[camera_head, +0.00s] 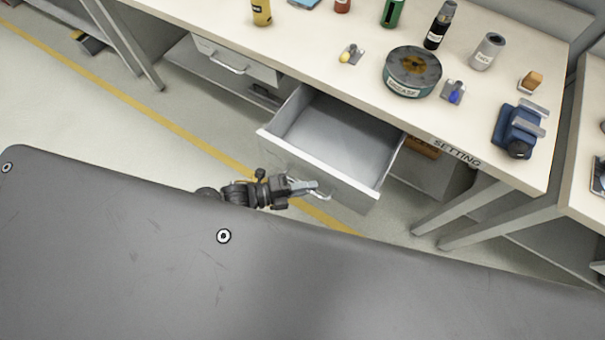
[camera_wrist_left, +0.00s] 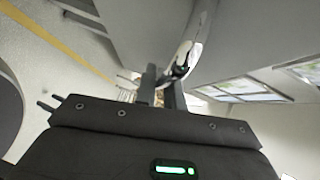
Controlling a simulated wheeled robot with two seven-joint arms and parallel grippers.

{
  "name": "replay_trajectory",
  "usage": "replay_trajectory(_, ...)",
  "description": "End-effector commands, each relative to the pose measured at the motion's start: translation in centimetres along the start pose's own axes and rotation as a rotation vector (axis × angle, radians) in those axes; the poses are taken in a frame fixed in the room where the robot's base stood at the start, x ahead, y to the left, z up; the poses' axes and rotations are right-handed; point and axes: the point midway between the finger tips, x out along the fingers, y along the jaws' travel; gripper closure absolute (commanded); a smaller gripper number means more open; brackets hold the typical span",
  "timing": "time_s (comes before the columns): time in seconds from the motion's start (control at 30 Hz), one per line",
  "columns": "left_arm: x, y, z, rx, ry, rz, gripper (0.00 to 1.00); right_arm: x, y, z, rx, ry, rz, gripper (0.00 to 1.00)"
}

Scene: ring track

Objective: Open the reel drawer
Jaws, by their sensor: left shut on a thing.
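A grey drawer (camera_head: 322,178) is pulled out from under the bench in the head view, and its inside looks empty. Its curved metal handle (camera_head: 322,192) is on the front face. My left gripper (camera_head: 312,186) is shut on this handle. In the left wrist view, the handle (camera_wrist_left: 188,45) runs up from between the fingers of my left gripper (camera_wrist_left: 165,85). My right gripper is not in view.
The bench top (camera_head: 310,55) holds a grease tin (camera_head: 412,72), several bottles and a blue vise (camera_head: 520,128). A second drawer (camera_head: 235,62) to the left is shut. Bench legs (camera_head: 465,207) stand to the right. My dark base fills the foreground.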

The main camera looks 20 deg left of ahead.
Motion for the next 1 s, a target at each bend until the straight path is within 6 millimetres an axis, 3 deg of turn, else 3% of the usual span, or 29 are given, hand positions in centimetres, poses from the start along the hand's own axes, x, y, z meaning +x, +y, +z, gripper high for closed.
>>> replay_trajectory(0.43,-0.11,0.22,-0.45,0.001,0.008,0.005,1.00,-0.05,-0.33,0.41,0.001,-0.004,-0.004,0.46)
replay_trajectory(0.47,-0.11,0.22,-0.46,0.001,0.008,0.005,0.88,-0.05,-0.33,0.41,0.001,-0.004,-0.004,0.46)
replay_trajectory(0.63,-0.15,0.16,-0.43,0.001,0.007,0.003,0.67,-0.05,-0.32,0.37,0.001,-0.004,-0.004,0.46)
replay_trajectory(1.0,-0.87,0.19,-0.39,0.001,0.007,0.002,0.67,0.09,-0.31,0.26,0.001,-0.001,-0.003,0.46)
